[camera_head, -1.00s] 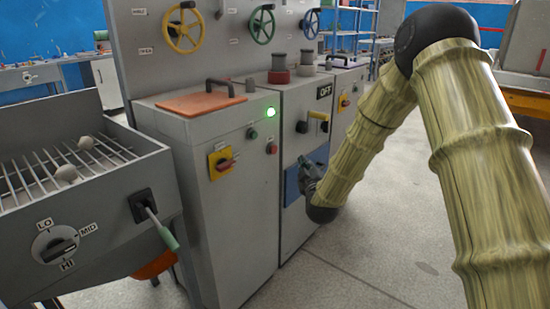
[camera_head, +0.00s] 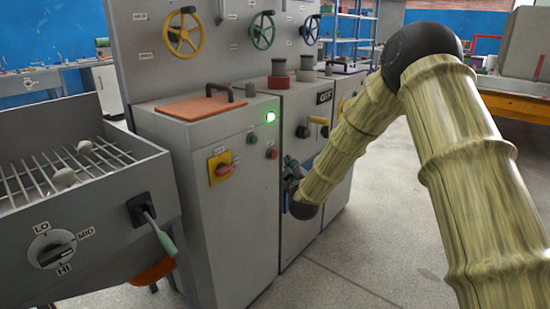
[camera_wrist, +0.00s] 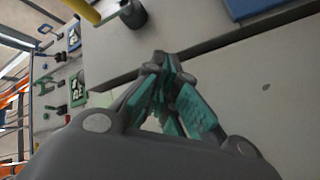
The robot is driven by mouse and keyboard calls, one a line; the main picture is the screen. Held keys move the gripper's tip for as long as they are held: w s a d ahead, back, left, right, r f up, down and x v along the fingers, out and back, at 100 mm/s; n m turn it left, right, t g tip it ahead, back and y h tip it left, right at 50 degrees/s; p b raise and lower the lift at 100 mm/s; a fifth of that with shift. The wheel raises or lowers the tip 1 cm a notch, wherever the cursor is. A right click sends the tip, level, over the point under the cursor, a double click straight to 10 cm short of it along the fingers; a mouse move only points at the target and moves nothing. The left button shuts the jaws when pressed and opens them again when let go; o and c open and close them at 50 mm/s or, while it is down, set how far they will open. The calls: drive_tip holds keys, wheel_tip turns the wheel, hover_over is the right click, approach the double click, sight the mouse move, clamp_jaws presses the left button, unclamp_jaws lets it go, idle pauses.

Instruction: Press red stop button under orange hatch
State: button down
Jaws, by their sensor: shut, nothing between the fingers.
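The orange hatch (camera_head: 200,107) lies closed and flat on top of the grey cabinet, with a black handle (camera_head: 219,92) standing at its back right corner. Whatever is beneath the hatch is hidden, so no stop button shows there. My gripper (camera_head: 290,168) is in front of the cabinet row, right of and lower than the hatch, partly hidden by my own wrist. In the wrist view my gripper (camera_wrist: 164,62) has its teal-padded fingers brought together, with nothing held. The hatch cannot be made out in the wrist view.
The cabinet front carries a lit green lamp (camera_head: 270,117), a small red button (camera_head: 271,154) and a red rotary switch on a yellow plate (camera_head: 221,167). A grated bin (camera_head: 90,215) with a lever stands left. Handwheels (camera_head: 183,35) hang behind. Floor right is clear.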

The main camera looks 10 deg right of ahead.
drive_tip(key=shift+w+a, duration=0.9)
drive_tip(key=shift+w, duration=0.2)
drive_tip(key=shift+w, duration=0.1)
idle(0.7)
drive_tip(key=shift+w+a+p, duration=0.25)
drive_tip(key=shift+p, duration=0.1)
drive_tip(key=shift+w+a, duration=0.3)
drive_tip(key=shift+w, duration=0.1)
idle(1.2)
drive_tip(key=shift+s+d, duration=0.1)
drive_tip(key=shift+s, duration=0.05)
drive_tip(key=shift+s+d+p, duration=0.35)
drive_tip(key=shift+s+d, duration=0.1)
drive_tip(key=shift+s, duration=0.15)
drive_tip(key=s+d, duration=0.1)
drive_tip(key=s, duration=0.1)
drive_tip(key=s+d+p, duration=0.1)
drive_tip(key=s+d, duration=0.1)
idle(0.8)
